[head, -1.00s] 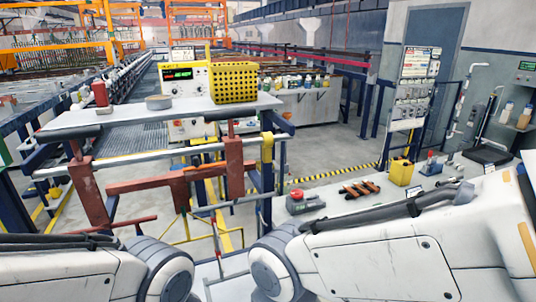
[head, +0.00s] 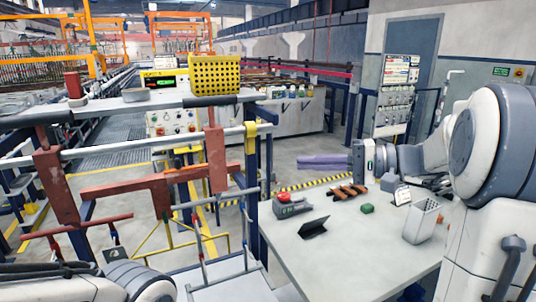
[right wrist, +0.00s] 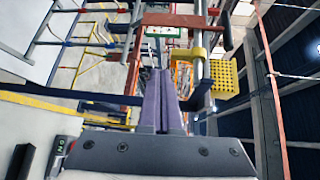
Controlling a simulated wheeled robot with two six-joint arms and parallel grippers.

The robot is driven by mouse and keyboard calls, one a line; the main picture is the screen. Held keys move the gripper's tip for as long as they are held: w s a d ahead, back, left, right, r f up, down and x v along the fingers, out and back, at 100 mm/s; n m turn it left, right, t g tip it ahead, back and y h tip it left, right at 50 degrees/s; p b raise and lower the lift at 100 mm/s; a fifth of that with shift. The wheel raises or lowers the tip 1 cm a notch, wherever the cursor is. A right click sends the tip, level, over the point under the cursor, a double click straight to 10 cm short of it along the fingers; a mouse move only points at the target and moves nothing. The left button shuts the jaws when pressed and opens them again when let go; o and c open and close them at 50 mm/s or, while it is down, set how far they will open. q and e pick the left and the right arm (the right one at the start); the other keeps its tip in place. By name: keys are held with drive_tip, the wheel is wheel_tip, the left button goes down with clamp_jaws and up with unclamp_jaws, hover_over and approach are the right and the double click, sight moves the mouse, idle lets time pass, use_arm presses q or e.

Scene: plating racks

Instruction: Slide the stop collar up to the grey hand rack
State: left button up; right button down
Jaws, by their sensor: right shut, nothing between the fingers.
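A yellow collar (head: 251,137), which looks like the stop collar, sits around the grey rail (head: 130,147) near its right end. It also shows in the right wrist view (right wrist: 187,53), beside the fingertips and farther off. Red hangers (head: 160,197) hang on the rail to its left. I cannot tell which part is the grey hand rack. My right gripper (head: 302,162) is shut and empty, its purple fingers pointing left, to the right of the collar and apart from it. In the right wrist view its fingers (right wrist: 160,74) lie together. My left gripper is out of view.
A pale bench (head: 340,255) at the lower right holds an emergency stop box (head: 292,205), orange-handled tools (head: 348,191) and a perforated grey holder (head: 421,220).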

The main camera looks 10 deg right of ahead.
drive_tip(key=d+r+t, duration=0.2)
drive_tip(key=d, duration=0.3)
drive_tip(key=p, duration=0.5)
approach(253, 148)
drive_tip(key=w+a, duration=0.4)
drive_tip(key=w, duration=0.1)
drive_tip(key=shift+w+a, duration=0.2)
drive_tip(key=shift+a, duration=0.15)
drive_tip(key=shift+f, duration=0.1)
drive_tip(key=a+b, duration=0.2)
drive_tip(key=a, duration=0.1)
drive_tip(key=shift+s+a+f, duration=0.1)
drive_tip(key=shift+s+f, duration=0.1)
drive_tip(key=shift+s, duration=0.1)
drive_tip(key=shift+a+r+b, duration=0.15)
drive_tip(key=shift+a+b, duration=0.15)
drive_tip(key=shift+r, duration=0.1)
